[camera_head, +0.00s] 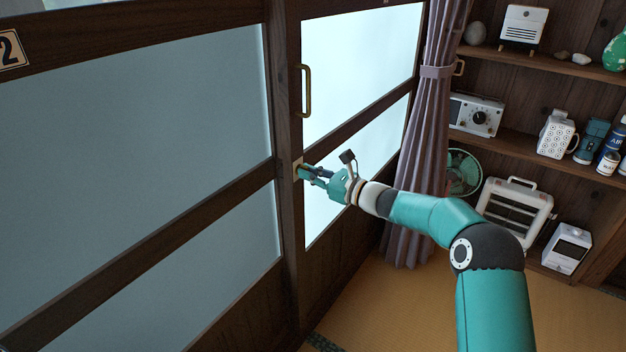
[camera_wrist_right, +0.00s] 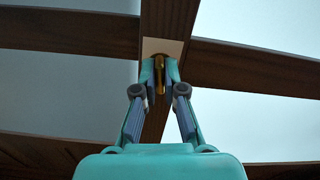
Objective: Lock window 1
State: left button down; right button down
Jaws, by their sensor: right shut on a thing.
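A small brass lock piece (camera_wrist_right: 159,70) on a pale plate (camera_wrist_right: 162,46) sits on the upright where the panels meet. My right gripper (camera_head: 306,171) is at that upright, its fingers closed around the brass piece. In the right wrist view the gripper (camera_wrist_right: 159,78) has its fingertips on both sides of the brass piece. My left gripper is not in view.
A brass handle (camera_head: 304,91) is above my right gripper on the bright panel. A purple curtain (camera_head: 425,150) hangs to the right. The tatami floor (camera_head: 400,305) below is clear.

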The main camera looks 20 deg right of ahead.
jog(key=shift+a+f+n+b, duration=0.1)
jog(key=shift+n+b, duration=3.9)
jog(key=shift+b, duration=0.5)
jog(key=shift+a+f+n+b, duration=0.1)
jog(key=shift+n+b, duration=3.9)
jog(key=shift+b, duration=0.5)
jog(key=c, duration=1.3)
grip_release()
jog(key=shift+f, duration=0.1)
jog(key=shift+o, duration=0.2)
jog(key=shift+s+d, duration=0.1)
